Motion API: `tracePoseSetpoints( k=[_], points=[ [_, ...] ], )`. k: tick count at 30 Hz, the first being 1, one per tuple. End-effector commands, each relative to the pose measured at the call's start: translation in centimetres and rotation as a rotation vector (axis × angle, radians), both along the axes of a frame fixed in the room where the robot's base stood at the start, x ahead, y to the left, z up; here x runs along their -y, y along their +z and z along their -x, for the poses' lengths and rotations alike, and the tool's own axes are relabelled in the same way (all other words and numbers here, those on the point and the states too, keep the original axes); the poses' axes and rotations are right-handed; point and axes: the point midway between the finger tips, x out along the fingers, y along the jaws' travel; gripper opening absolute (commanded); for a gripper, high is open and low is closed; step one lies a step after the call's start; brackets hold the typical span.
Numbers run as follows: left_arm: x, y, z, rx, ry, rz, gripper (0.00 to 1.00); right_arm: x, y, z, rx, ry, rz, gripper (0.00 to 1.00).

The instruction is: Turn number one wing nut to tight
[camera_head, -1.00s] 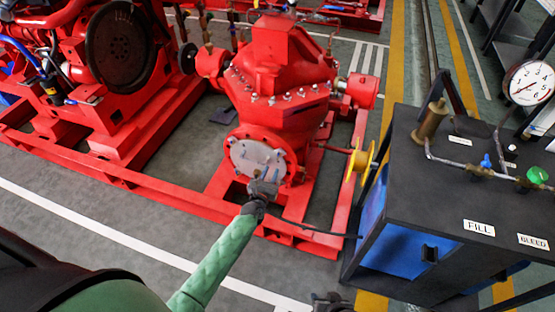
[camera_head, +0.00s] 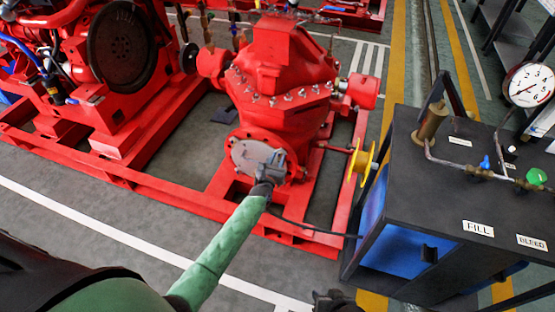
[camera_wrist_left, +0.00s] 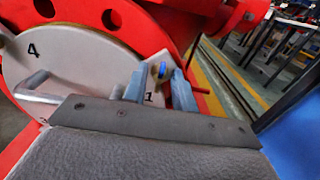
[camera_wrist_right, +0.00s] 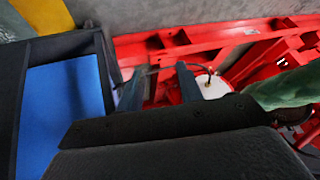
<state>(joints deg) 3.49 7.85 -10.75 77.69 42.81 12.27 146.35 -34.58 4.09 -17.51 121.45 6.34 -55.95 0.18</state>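The round grey cover plate (camera_head: 247,154) sits on the front flange of the red pump, and it fills the upper left of the left wrist view (camera_wrist_left: 85,65). It bears the numbers 4, 3 and 1. My left gripper (camera_head: 275,160) is at the plate's right side. Its fingers (camera_wrist_left: 160,85) are apart, on either side of the number 1 mark and a pale grey wing nut with a blue centre (camera_wrist_left: 160,69). I cannot tell whether they touch it. My right gripper (camera_head: 333,297) is low in the head view, its fingers (camera_wrist_right: 160,85) open with nothing between them.
Another metal wing (camera_wrist_left: 42,90) stands on the plate near numbers 3 and 4. The red base frame (camera_head: 140,182) runs along the floor.

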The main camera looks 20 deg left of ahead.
Motion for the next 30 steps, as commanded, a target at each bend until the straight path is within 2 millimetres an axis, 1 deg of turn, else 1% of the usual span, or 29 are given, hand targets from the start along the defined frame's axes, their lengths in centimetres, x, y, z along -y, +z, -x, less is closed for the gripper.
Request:
tracePoseSetpoints(
  k=[5,6,8,9,10,20,26,30],
  points=[
    [0.0,0.0,0.0,0.0,0.0,0.0,0.27,0.0,0.1,0.0,0.001,0.0,0.0,0.36],
    [0.0,0.0,0.0,0.0,0.0,0.0,0.23,0.0,0.1,0.0,0.001,0.0,0.0,0.36],
    [0.0,0.0,0.0,0.0,0.0,0.0,0.11,0.0,0.1,0.0,0.002,0.0,-0.001,0.36],
    [0.0,0.0,0.0,0.0,0.0,0.0,0.03,0.0,0.1,0.0,0.002,0.0,-0.001,0.36],
    [0.0,0.0,0.0,0.0,0.0,0.0,0.0,0.0,0.1,0.0,0.002,0.0,-0.001,0.36],
    [0.0,0.0,0.0,0.001,0.0,-0.039,0.0,0.0,-0.4,0.0,0.006,-0.002,-0.001,0.36],
    [0.1,-0.1,0.0,0.006,0.0,-0.147,0.0,0.0,-1.4,0.0,0.009,-0.005,-0.001,0.36],
    [0.2,-0.1,0.0,0.01,0.0,-0.262,0.0,0.0,-2.1,-0.2,0.023,-0.009,-0.004,0.36]
  ],
)
